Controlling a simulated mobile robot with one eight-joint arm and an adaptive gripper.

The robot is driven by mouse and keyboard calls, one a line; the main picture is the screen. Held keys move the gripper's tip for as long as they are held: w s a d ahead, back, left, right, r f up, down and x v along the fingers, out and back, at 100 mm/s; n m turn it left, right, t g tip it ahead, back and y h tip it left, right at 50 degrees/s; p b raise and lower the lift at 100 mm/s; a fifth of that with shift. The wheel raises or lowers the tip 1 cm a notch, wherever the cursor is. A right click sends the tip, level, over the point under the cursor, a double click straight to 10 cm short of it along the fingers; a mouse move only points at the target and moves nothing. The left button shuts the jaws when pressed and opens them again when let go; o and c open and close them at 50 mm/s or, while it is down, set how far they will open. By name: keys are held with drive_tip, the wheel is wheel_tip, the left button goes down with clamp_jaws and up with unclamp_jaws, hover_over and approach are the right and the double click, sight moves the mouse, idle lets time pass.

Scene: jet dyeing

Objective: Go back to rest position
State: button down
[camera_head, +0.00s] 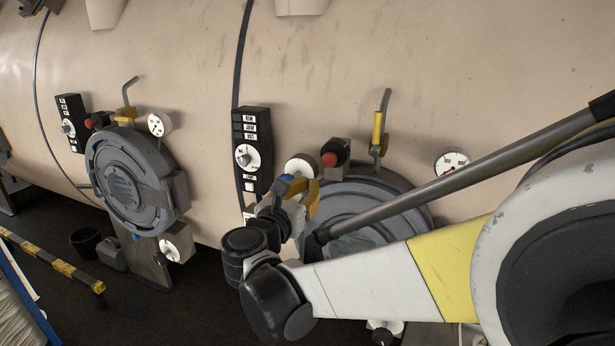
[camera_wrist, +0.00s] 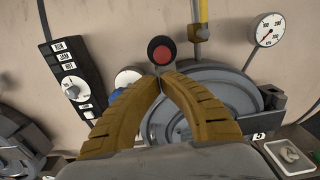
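My gripper (camera_head: 312,192) is in front of the right round door of the large beige machine, beside the red button (camera_head: 330,159). In the wrist view, the two brown-yellow fingers of my gripper (camera_wrist: 161,80) meet at their tips, with nothing seen between them. The red button (camera_wrist: 161,52) on its black housing shows just beyond the fingertips. I cannot tell whether they touch it. The grey round door (camera_wrist: 230,95) lies behind the fingers and is partly hidden by them. In the head view, my arm covers much of this door (camera_head: 385,190).
The beige machine wall (camera_head: 330,60) fills the back. A black control panel (camera_head: 252,150), a yellow-handled valve (camera_head: 378,135) and a gauge (camera_head: 452,161) stick out near my arm. A second round door (camera_head: 125,185) is at left. A yellow-black striped rail (camera_head: 50,258) stands lower left.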

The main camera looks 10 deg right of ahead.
drive_tip(key=s+d+f+m+g+y+b, duration=0.25)
drive_tip(key=s+d+f+m+b, duration=0.2)
drive_tip(key=s+f+m, duration=0.35)
drive_tip(key=s+d+f+m+g+y+b, duration=0.25)
drive_tip(key=s+f+m+b, duration=0.3)
drive_tip(key=f, duration=0.45)
drive_tip(key=s+a+f+m+g+y+b, duration=0.1)
drive_tip(key=s+a+f+m+y+b, duration=0.1)
drive_tip(key=s+f+m, duration=0.4)
drive_tip(key=s+a+f+m+g+y+b, duration=0.1)
drive_tip(key=s+a+f+m+y+b, duration=0.1)
drive_tip(key=s+f+m+b, duration=0.3)
wheel_tip(320, 180, down, 3)
drive_tip(key=s+m+y, duration=0.1)
drive_tip(key=s+m, duration=0.1)
drive_tip(key=m, duration=0.2)
drive_tip(key=shift+s+a+r+y, duration=0.15)
drive_tip(key=shift+a+y, duration=0.15)
